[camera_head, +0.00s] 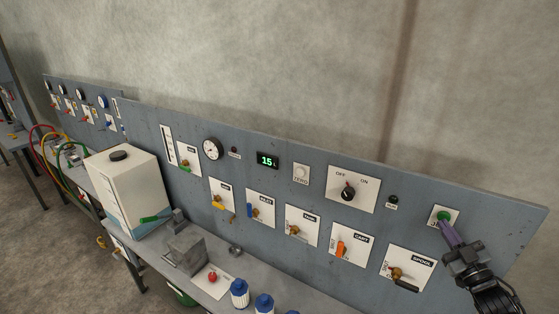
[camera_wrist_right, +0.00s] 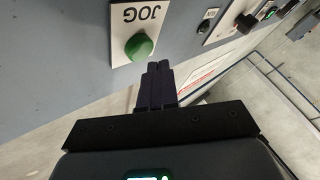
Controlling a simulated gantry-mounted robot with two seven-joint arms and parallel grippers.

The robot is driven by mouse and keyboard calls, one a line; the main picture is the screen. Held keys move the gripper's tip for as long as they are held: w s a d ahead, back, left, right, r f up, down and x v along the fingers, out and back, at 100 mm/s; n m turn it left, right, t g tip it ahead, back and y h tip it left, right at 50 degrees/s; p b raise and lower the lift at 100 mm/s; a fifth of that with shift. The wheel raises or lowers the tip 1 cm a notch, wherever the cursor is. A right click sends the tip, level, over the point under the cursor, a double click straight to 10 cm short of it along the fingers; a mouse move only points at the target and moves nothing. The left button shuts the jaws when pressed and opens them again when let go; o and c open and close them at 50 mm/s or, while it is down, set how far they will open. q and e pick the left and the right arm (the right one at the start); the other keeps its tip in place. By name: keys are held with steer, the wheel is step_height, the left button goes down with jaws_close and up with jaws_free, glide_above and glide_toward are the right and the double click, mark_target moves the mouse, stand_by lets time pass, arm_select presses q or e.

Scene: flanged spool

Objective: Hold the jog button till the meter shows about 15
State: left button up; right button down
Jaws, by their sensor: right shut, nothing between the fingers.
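The digital meter (camera_head: 267,160) on the panel shows 15 in green digits. The green jog button (camera_head: 443,216) sits on a white plate at the panel's right end. In the right wrist view the button (camera_wrist_right: 139,46) is fully visible beside the word JOG. My right gripper (camera_head: 447,226) is shut and empty, its fingertips close to the button in the head view. In the right wrist view the fingertips (camera_wrist_right: 159,66) appear just beside the green cap; I cannot tell whether they touch it. My left gripper is not in view.
The panel carries a rotary OFF/ON switch (camera_head: 347,192), a round dial (camera_head: 212,148), a zero button (camera_head: 301,174) and several levers, including one labelled SPOOL (camera_head: 397,273). Blue-capped bottles (camera_head: 264,303) and a white tank (camera_head: 125,190) stand on the bench below.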

steer(key=s+a+p, duration=0.1)
steer(key=s+p, duration=0.1)
steer(key=s+a+p, duration=0.1)
steer(key=s, duration=0.1)
steer(key=shift+s+a, duration=0.1)
steer(key=shift+a, duration=0.2)
stand_by(0.4)
steer(key=shift+f, duration=0.1)
